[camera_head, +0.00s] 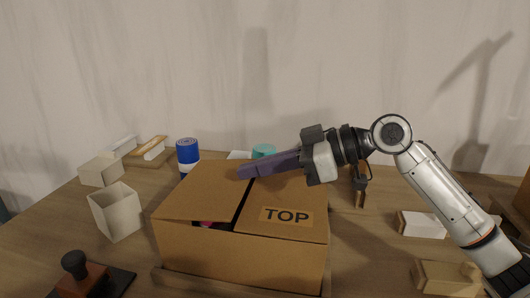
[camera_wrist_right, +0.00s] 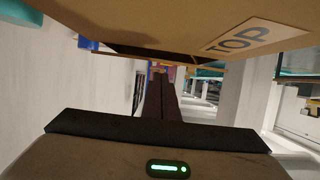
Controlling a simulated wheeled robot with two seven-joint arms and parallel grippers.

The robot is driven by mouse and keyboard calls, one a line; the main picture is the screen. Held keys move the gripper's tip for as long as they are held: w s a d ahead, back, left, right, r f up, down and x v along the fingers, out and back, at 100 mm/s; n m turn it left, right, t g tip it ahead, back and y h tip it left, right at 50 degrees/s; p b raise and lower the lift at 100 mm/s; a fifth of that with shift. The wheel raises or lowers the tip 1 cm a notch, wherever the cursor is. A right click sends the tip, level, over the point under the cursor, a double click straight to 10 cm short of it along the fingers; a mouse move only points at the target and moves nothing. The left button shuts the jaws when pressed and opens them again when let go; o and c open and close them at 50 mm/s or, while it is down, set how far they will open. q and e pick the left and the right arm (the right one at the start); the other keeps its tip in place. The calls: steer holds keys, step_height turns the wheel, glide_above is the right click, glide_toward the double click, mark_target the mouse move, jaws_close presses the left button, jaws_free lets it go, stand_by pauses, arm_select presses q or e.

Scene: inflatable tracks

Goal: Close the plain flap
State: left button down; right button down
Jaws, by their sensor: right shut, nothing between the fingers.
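A brown cardboard box (camera_head: 240,255) stands on the wooden table. Its plain flap (camera_head: 200,192) is on the left, lying nearly flat but slightly raised, with a dark gap at its front and along the middle. The flap labelled TOP (camera_head: 295,192) lies on the right; its label also shows in the wrist view (camera_wrist_right: 240,38). My right gripper (camera_head: 240,174) is shut and empty, its fingers reaching left over the back of the box, tips near the seam and the plain flap's back edge. I cannot tell if they touch. The fingers (camera_wrist_right: 163,95) show in the wrist view. My left gripper is out of view.
A blue and white can (camera_head: 187,152) and a teal-topped item (camera_head: 263,151) stand behind the box. An open white container (camera_head: 115,211) and a stamp-like object (camera_head: 80,275) are at left. Small blocks (camera_head: 422,224) lie at right. Something pink shows inside the box.

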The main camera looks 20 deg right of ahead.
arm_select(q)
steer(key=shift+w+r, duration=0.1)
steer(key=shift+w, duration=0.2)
arm_select(e)
steer(key=shift+f, duration=0.55)
steer(key=shift+s+d+f, duration=0.1)
steer(key=shift+d+f, duration=0.05)
steer(key=shift+f, duration=0.55)
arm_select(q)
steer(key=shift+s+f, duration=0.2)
arm_select(e)
steer(key=shift+r, duration=0.1)
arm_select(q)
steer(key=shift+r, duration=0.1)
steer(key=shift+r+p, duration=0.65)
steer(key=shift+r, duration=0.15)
arm_select(e)
steer(key=shift+r, duration=0.8)
